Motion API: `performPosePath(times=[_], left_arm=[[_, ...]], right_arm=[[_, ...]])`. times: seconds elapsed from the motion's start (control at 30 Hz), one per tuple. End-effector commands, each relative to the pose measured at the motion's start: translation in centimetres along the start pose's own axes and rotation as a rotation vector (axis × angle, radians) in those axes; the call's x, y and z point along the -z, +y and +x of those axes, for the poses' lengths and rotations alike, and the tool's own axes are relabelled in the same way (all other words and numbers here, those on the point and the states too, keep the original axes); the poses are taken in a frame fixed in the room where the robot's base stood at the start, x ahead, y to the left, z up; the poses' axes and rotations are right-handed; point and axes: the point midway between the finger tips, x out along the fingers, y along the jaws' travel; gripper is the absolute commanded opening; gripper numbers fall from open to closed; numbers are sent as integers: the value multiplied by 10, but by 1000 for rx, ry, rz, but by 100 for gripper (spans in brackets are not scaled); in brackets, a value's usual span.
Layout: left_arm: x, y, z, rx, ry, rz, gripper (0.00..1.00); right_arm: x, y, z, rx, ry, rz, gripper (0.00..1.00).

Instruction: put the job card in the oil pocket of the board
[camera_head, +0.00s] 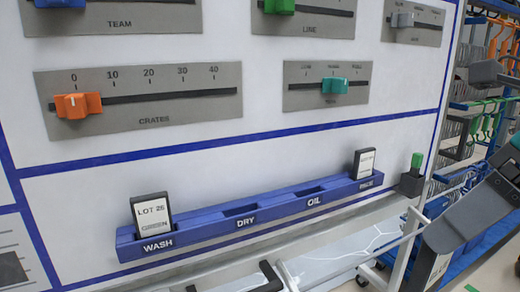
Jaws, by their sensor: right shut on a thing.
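The board (250,160) fills most of the head view. A blue pocket rail (200,235) runs along its lower part, with pockets labelled WASH, DRY, OIL and one at the right end whose label is hard to read. The oil pocket (310,190) is empty. A card marked LOT 26 GREEN (152,215) stands in the wash pocket. Another dark-framed card (365,163) stands in the right-end pocket. My left gripper is out of view.
Sliders on grey plates sit above the rail, including an orange one (78,105) and a teal one (334,91). A small dark holder with a green top (412,180) is just right of the rail. Racks with hooks (490,120) stand at the right.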

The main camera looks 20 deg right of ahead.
Motion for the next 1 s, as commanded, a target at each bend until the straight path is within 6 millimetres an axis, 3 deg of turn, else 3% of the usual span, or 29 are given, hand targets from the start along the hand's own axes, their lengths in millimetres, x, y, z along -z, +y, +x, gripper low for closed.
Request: performPosePath(times=[0.27, 0.47, 0.77, 1.0], left_arm=[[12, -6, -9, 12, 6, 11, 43], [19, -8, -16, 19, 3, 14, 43], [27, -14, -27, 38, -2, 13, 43], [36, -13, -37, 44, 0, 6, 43]], right_arm=[[-34, -20, 2, -169, 86, -299, 27], [-58, -35, 20, -310, 165, -563, 27], [-91, -46, 72, -557, 307, -1030, 27], [-108, -38, 123, -785, 437, -1459, 27]])
